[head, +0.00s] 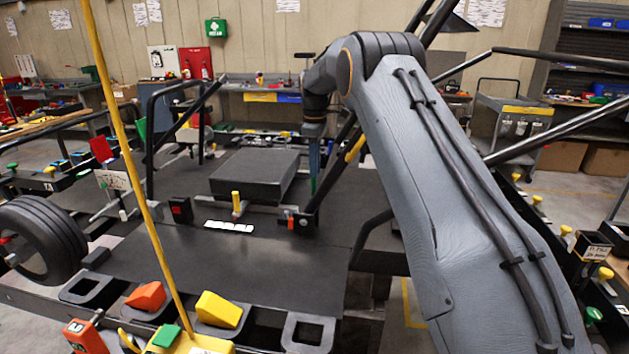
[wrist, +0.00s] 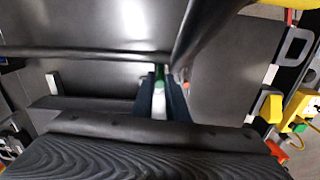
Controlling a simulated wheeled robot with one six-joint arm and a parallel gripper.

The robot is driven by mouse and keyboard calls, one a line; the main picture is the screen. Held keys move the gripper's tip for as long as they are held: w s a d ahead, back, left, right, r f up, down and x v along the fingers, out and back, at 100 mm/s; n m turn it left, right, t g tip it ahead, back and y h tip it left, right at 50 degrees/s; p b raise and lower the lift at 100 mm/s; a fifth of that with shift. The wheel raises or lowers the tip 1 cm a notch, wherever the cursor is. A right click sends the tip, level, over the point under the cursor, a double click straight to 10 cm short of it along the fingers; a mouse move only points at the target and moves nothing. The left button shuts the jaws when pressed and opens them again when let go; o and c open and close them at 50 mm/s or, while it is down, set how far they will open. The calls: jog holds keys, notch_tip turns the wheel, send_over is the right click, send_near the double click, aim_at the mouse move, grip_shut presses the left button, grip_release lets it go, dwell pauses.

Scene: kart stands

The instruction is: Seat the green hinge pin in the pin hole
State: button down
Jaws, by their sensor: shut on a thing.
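My gripper (head: 314,165) reaches down over the dark deck, right of the black padded block. It is shut on the green hinge pin (head: 313,186), which shows as a thin upright green strip below the fingers. In the wrist view the green pin (wrist: 159,74) lies between the two dark fingertips of my gripper (wrist: 160,95), close to a black bar. A black bracket (head: 301,223) with an orange-red mark is just below the pin in the head view. I cannot make out the pin hole or tell whether the pin touches anything.
The black padded block (head: 256,175) stands left of my gripper. A yellow pin (head: 237,203) stands upright before it. Slanted black frame tubes (head: 336,168) rise close to my gripper. A yellow pole (head: 130,150) crosses the left side. The front deck (head: 230,265) is largely bare.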

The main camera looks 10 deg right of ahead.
jog(key=shift+a+f+b, duration=0.1)
jog(key=shift+f+b, duration=0.2)
jog(key=shift+f, duration=1.55)
jog(key=c, duration=1.7)
grip_release()
jog(key=shift+a, duration=0.1)
jog(key=shift+c, duration=0.2)
jog(key=shift+r, duration=0.15)
notch_tip(320, 180, up, 12)
jog(key=b, duration=0.4)
